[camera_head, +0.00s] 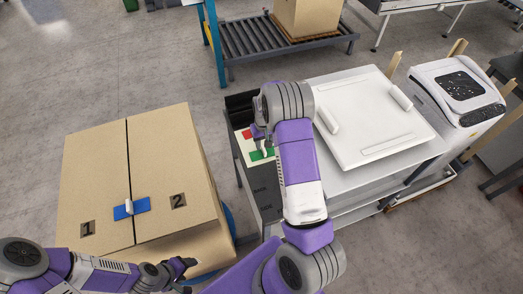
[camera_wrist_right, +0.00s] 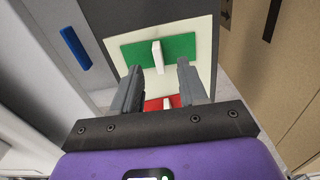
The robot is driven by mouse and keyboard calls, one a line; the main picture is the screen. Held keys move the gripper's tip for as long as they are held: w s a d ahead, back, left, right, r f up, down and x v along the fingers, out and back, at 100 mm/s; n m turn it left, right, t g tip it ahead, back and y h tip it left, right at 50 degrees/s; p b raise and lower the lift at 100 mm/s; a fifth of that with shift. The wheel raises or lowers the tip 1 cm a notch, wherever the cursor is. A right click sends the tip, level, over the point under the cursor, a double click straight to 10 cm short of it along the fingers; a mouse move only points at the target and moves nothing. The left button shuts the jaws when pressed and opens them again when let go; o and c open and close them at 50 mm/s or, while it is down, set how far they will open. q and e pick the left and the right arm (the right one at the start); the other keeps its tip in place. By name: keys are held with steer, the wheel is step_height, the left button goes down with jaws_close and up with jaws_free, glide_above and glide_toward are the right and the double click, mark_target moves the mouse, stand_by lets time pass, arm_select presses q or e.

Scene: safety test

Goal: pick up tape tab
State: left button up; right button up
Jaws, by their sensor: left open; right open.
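A green patch (camera_wrist_right: 175,44) with an upright white tab (camera_wrist_right: 156,55) is on a pale panel (camera_wrist_right: 203,50) in the right wrist view. A red patch (camera_wrist_right: 152,104) with a smaller white tab (camera_wrist_right: 166,103) is nearer, partly hidden by my fingers. My right gripper (camera_wrist_right: 159,65) is open over the panel; the green patch's tab lies just beyond its fingertips, not held. In the head view the green patch (camera_head: 262,154) shows beside my right arm. Blue tape (camera_head: 140,206) with a white tab (camera_head: 129,207) crosses the carton's seam. My left gripper (camera_head: 184,264) is open near the carton's lower edge.
The large carton (camera_head: 88,170), marked 1 and 2, stands at the left. A white machine with a flat lid (camera_head: 370,115) stands right of my right arm. A white and black device (camera_head: 460,88) is further right. A roller conveyor (camera_head: 260,38) is behind.

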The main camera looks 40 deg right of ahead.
mark_target(264, 151)
steer(key=f, duration=0.5)
steer(key=shift+w+d+f, duration=0.15)
steer(key=shift+d+f, duration=0.15)
steer(key=shift+f, duration=0.05)
jaws_close()
